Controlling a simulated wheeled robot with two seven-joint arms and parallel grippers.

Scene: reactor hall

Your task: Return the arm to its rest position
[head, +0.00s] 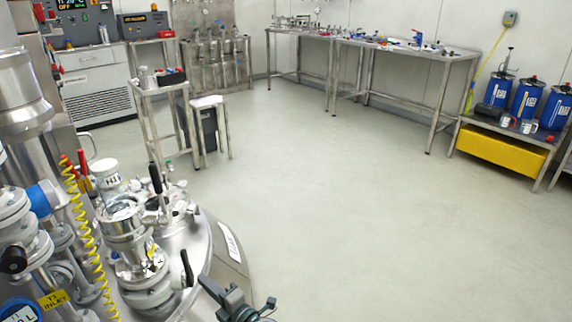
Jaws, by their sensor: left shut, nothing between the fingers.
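My left gripper (240,303) shows at the bottom edge of the head view, in front of the rounded lid of the steel reactor vessel (195,245). It is dark grey, shut and empty, and partly cut off by the frame. Most of my left arm is out of view. My right gripper and arm are not in view.
Benches (405,48) line the back wall. Blue canisters (527,98) stand on a low table above a yellow bin (500,150). The floor (350,210) is clear.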

